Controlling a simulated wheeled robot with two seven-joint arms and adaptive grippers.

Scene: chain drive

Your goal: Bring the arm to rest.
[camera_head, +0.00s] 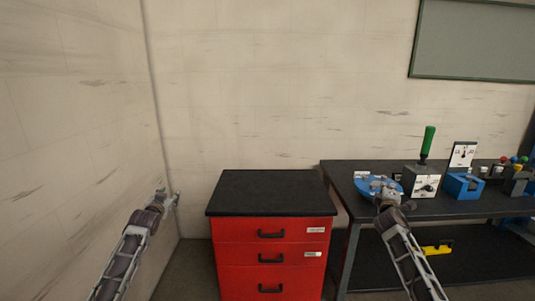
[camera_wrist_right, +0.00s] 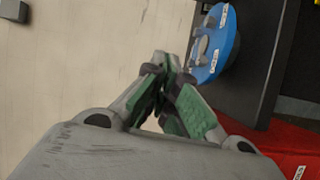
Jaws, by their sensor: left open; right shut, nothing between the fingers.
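My left gripper (camera_head: 172,197) is at the lower left in the head view, in front of the left wall and left of the red cabinet. It is open, and nothing shows between its fingers. My right gripper (camera_head: 380,188) is in front of the blue round plate (camera_head: 366,186) on the dark workbench (camera_head: 442,206) and partly hides it. In the right wrist view the right fingers (camera_wrist_right: 161,68) meet at their tips, with nothing between them. The blue plate also shows there (camera_wrist_right: 222,50), to the right of the fingertips.
A red drawer cabinet (camera_head: 270,250) with a bare black top stands left of the bench. A box with a green handle (camera_head: 427,142), a blue holder (camera_head: 463,186) and several coloured knobs stand on the bench. A yellow item (camera_head: 436,249) lies on the lower shelf.

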